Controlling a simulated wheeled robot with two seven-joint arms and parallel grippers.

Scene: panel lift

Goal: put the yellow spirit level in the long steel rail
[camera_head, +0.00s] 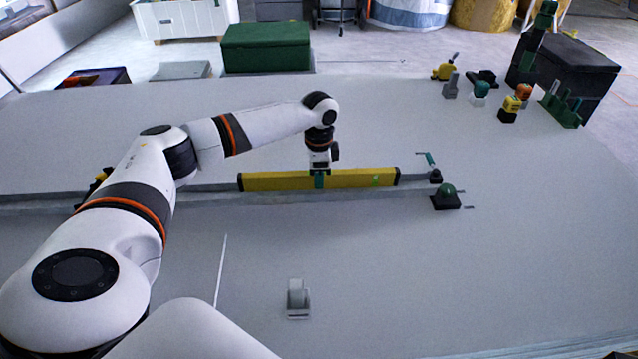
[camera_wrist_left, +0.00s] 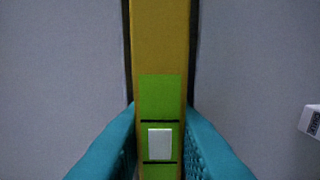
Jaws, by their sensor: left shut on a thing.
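The yellow spirit level (camera_head: 350,179) has black ends and lies left to right in the head view, in line with the long steel rail (camera_head: 210,197). My left gripper (camera_head: 319,181) is shut on the level near its middle. In the left wrist view the level (camera_wrist_left: 160,45) runs between the two teal fingers of my left gripper (camera_wrist_left: 160,150), with a green part and a white patch between them. Dark edges of the rail show along both sides of it. I cannot tell whether the level rests on the rail's bottom. My right gripper is not in view.
A black block with a green knob (camera_head: 446,197) stands by the rail's right end. A small grey object (camera_head: 298,298) sits on the near part of the table. Several tools and blocks (camera_head: 510,107) stand at the back right. The right foreground is clear.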

